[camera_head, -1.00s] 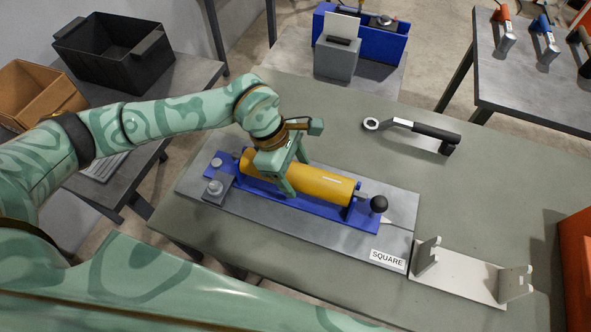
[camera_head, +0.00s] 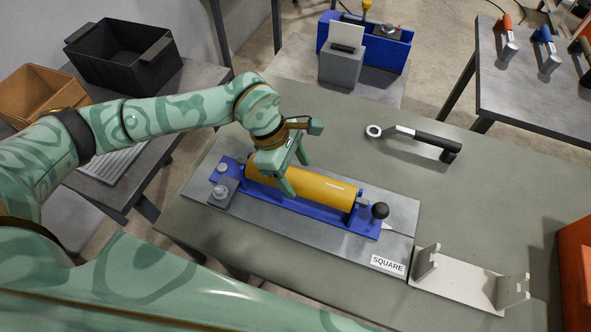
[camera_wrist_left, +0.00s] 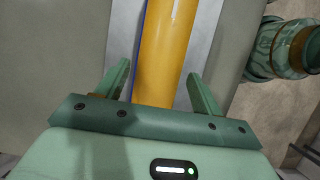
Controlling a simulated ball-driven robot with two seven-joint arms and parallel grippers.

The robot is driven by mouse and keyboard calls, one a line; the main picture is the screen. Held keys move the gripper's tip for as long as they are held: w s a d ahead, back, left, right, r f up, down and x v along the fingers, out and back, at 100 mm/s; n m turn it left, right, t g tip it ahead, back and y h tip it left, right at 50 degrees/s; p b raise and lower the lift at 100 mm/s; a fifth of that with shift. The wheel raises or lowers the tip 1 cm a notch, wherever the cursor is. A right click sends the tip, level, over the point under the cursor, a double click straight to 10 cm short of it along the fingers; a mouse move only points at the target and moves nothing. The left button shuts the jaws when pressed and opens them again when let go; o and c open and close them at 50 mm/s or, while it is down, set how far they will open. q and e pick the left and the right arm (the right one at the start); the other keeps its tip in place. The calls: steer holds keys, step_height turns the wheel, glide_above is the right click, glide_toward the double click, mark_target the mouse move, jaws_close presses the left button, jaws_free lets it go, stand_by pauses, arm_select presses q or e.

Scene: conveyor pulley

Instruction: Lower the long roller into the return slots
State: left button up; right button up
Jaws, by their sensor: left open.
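The long roller (camera_head: 325,191) is an orange-yellow cylinder lying in a blue frame (camera_head: 305,213) on a grey plate. Its right shaft end rests near the frame's right end, beside a black knob. My left gripper (camera_head: 297,178) is above the roller's left-middle part, open, one finger on either side of it. In the left wrist view the roller (camera_wrist_left: 166,50) runs between the two open fingers (camera_wrist_left: 159,68), with gaps on both sides. Whether the shaft ends sit fully in slots is too small to tell. My right gripper is out of view.
A white bracket with two notched uprights (camera_head: 460,283) stands right of the plate labelled SQUARE (camera_head: 387,265). A black-handled wrench (camera_head: 415,140) lies behind. A grey block and blue box (camera_head: 385,50) stand at the back. An orange object is at the right edge.

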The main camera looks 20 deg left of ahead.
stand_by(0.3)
arm_select(q)
steer(key=o, duration=0.6)
steer(key=shift+c, duration=0.2)
steer(key=shift+s+a, duration=0.1)
steer(key=shift+o, duration=0.8)
